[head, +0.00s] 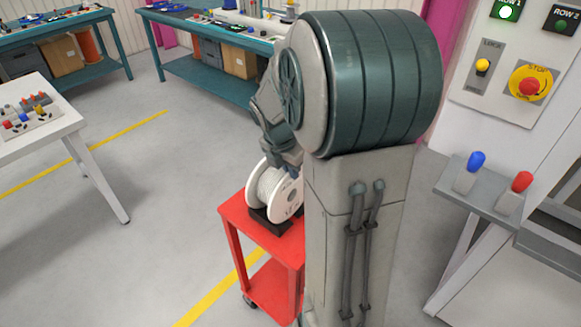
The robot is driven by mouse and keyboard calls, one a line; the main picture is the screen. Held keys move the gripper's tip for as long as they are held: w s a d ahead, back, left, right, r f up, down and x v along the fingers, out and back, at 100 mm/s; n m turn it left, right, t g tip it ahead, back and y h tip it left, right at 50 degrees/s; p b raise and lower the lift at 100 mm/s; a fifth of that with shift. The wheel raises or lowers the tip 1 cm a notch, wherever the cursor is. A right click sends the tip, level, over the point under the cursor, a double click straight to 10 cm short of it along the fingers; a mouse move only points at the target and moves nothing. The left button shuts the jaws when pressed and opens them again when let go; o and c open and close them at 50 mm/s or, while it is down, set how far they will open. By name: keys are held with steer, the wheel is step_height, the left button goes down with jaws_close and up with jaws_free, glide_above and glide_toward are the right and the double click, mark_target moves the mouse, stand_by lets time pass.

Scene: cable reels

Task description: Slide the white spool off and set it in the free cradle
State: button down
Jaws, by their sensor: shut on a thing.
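The white spool (262,190) has pale flanges and wound white cable. It is at the red cart (232,214), at or just above a dark cradle (262,220) on the cart's top. I cannot tell whether it touches the cradle. My gripper (284,162) is at the spool's upper part, shut on it. My own arm covers the fingertips' far side and the right part of the cart top, so any other cradle there is hidden.
A white table (75,115) with a board of coloured knobs (28,117) stands at left. Teal workbenches (205,30) line the back. At right are a control panel with a red stop button (529,87) and a grey ledge (480,200) with blue and red knobs. Floor left of the cart is clear.

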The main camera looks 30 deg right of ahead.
steer(key=c, duration=1.5)
jaws_free()
steer(key=shift+r, duration=0.1)
steer(key=p+v, duration=0.1)
steer(key=v, duration=1.2)
steer(key=shift+s+r, duration=0.1)
steer(key=shift+r, duration=0.25)
steer(key=s+a+f+m+y, duration=0.1)
steer(key=s+a+f+m, duration=0.1)
steer(key=s+a+m, duration=0.2)
steer(key=s+a+f+m+t+y, duration=0.1)
steer(key=s+m, duration=0.4)
steer(key=m, duration=0.5)
steer(key=s+a+f+m+y, duration=0.1)
steer(key=s+a+f+m, duration=0.2)
steer(key=a+m, duration=0.3)
steer(key=shift+s+a+f+m+t, duration=0.2)
steer(key=shift+s+m, duration=0.2)
steer(key=shift+m, duration=0.15)
steer(key=shift+s+a+f+m+t, duration=0.1)
steer(key=shift+s+m+t, duration=0.1)
steer(key=shift+s+m, duration=0.3)
